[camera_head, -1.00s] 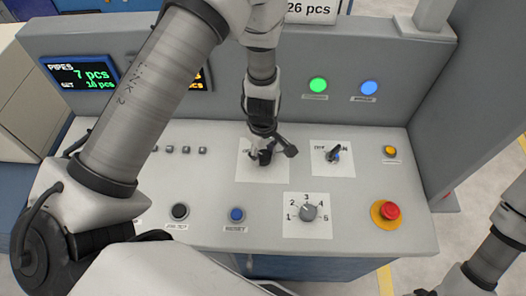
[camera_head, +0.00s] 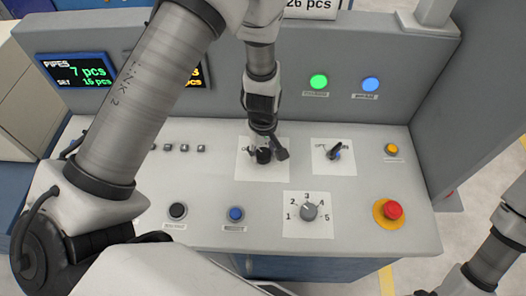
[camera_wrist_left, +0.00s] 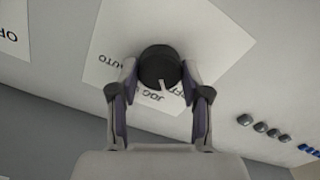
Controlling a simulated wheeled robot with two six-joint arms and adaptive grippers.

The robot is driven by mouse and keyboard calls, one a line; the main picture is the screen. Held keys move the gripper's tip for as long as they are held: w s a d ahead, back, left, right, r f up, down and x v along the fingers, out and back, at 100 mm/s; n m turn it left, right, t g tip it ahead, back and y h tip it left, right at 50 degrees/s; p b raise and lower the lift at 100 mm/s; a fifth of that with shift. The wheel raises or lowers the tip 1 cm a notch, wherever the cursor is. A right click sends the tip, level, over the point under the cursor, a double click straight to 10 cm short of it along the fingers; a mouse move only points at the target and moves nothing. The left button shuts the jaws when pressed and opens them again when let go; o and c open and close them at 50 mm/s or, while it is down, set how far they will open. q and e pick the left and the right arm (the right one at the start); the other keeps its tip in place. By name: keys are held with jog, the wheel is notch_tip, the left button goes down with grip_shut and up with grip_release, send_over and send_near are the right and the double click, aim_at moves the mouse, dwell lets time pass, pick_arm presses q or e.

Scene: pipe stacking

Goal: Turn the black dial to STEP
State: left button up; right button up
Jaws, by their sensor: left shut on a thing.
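The black dial (camera_head: 264,156) is on a white label plate (camera_head: 282,172) on the grey console. My left gripper (camera_head: 266,147) is over it, pointing down. In the left wrist view, the gripper (camera_wrist_left: 160,82) is shut on the dial (camera_wrist_left: 158,62), with one finger on each side. A pale pointer mark on the dial faces the lower edge of the picture, close to the word JOG. AUTO shows left of the dial and OFF right of it. The left finger covers part of the lettering; I cannot read STEP. My right gripper is out of view.
A smaller switch (camera_head: 335,150) on its own plate is right of the dial. A numbered knob (camera_head: 309,211), a blue button (camera_head: 236,213) and a black button (camera_head: 178,210) are nearer. A red emergency button (camera_head: 393,211) is at the right. Green and blue lamps are on the back panel.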

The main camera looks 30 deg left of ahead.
pick_arm(q)
jog(key=m+b, duration=0.1)
jog(key=m, duration=0.2)
jog(key=m+b, duration=0.1)
jog(key=m, duration=0.2)
jog(key=shift+s+f+m+b, duration=0.1)
jog(key=shift+f+m+b, duration=0.1)
jog(key=shift+m+b, duration=0.15)
jog(key=m+b, duration=0.1)
jog(key=m, duration=0.2)
jog(key=shift+r+m+b, duration=0.1)
jog(key=shift+m+b, duration=0.5)
jog(key=shift+m, duration=0.85)
jog(key=o, duration=1.1)
jog(key=shift+o, duration=0.2)
